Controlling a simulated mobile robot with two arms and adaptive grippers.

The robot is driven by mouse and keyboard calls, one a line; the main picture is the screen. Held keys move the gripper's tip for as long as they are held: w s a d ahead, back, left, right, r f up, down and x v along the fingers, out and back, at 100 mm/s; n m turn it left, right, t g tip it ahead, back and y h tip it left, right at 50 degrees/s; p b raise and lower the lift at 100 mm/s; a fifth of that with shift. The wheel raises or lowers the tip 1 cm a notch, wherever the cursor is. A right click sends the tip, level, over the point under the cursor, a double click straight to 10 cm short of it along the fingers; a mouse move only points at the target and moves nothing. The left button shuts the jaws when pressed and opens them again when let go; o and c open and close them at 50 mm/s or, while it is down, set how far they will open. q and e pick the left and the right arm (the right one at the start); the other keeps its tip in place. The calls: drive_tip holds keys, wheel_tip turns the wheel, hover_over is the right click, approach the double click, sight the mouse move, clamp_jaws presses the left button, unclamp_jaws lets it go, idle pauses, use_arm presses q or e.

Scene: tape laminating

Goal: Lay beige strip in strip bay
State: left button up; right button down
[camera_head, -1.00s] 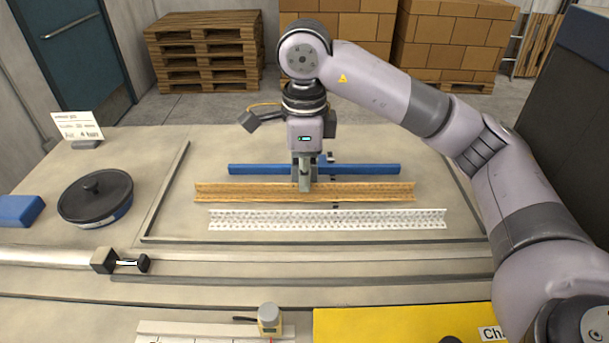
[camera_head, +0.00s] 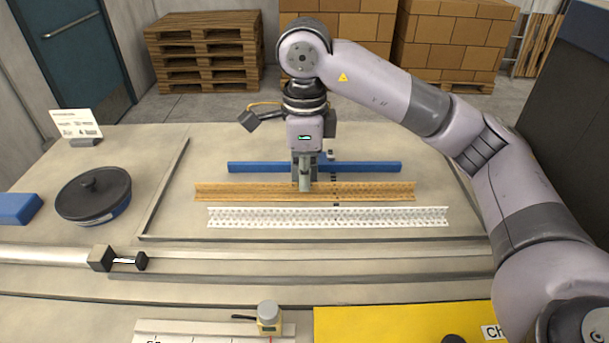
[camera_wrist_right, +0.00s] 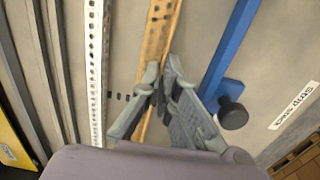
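The beige strip (camera_head: 235,191), tan and long, lies crosswise on the table between a blue bar (camera_head: 245,168) and a white perforated strip (camera_head: 385,217). My right gripper (camera_head: 304,184) is at the middle of the beige strip, pointing down. In the right wrist view its fingers (camera_wrist_right: 160,80) are close together with the beige strip (camera_wrist_right: 160,30) between them, seemingly shut on it; the fingers hide part of it. The white strip (camera_wrist_right: 95,60) runs beside it, apart. My left gripper is not in view.
A black round lidded pan (camera_head: 95,194) and a blue block (camera_head: 18,208) stand at the left. Metal rails (camera_head: 300,240) frame the work area. A yellow panel (camera_head: 400,320) and a small yellow device (camera_head: 268,318) are at the front. Bare table lies left of the strips.

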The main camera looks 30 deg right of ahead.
drive_tip(key=c, duration=2.3)
unclamp_jaws()
drive_tip(key=o, duration=0.6)
drive_tip(key=shift+r+p, duration=2.35)
drive_tip(key=shift+r, duration=0.7)
